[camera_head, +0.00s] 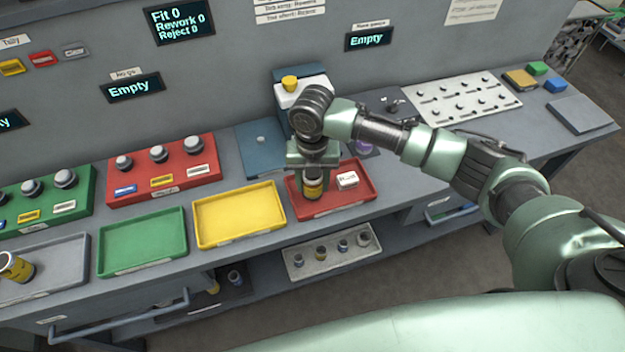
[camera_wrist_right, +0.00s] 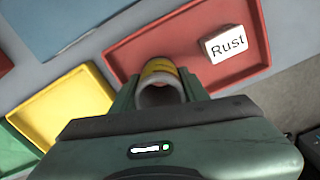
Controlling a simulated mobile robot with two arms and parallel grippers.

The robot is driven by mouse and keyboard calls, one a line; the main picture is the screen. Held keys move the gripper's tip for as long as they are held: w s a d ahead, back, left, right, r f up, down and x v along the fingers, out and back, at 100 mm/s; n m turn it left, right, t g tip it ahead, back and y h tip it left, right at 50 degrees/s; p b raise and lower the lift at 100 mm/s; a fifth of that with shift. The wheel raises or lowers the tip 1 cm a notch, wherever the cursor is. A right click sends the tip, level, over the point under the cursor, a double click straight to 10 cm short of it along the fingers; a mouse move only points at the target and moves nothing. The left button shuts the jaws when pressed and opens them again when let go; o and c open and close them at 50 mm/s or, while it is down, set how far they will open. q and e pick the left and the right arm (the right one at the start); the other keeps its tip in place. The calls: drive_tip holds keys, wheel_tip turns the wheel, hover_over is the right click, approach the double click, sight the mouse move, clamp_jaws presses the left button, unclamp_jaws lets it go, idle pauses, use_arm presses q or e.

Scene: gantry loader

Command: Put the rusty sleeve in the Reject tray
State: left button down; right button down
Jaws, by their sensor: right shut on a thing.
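My right gripper (camera_head: 312,182) is over the red tray (camera_head: 361,186) and shut on a sleeve (camera_head: 313,190) with a yellow band. In the right wrist view the sleeve (camera_wrist_right: 160,84) sits between the fingers, with a reddish-brown upper edge and a pale hollow end. I cannot tell whether it touches the tray floor. A white block marked "Rust" (camera_wrist_right: 225,43) lies in the same red tray, right of the sleeve; it shows in the head view too (camera_head: 347,179). My left gripper is not in view.
A yellow tray (camera_head: 240,243) and a green tray (camera_head: 142,268) stand left of the red tray. A grey tray (camera_head: 40,290) at far left holds another yellow-banded sleeve (camera_head: 16,266). Red and green gauge blocks stand behind. A lower shelf tray (camera_head: 300,275) holds several small parts.

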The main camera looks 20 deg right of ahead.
drive_tip(key=shift+f, duration=0.3)
drive_tip(key=shift+f, duration=0.1)
drive_tip(key=c, duration=0.7)
unclamp_jaws()
drive_tip(key=shift+c, duration=0.2)
wheel_tip(320, 180, up, 12)
drive_tip(key=b, duration=0.2)
drive_tip(key=shift+b, duration=0.35)
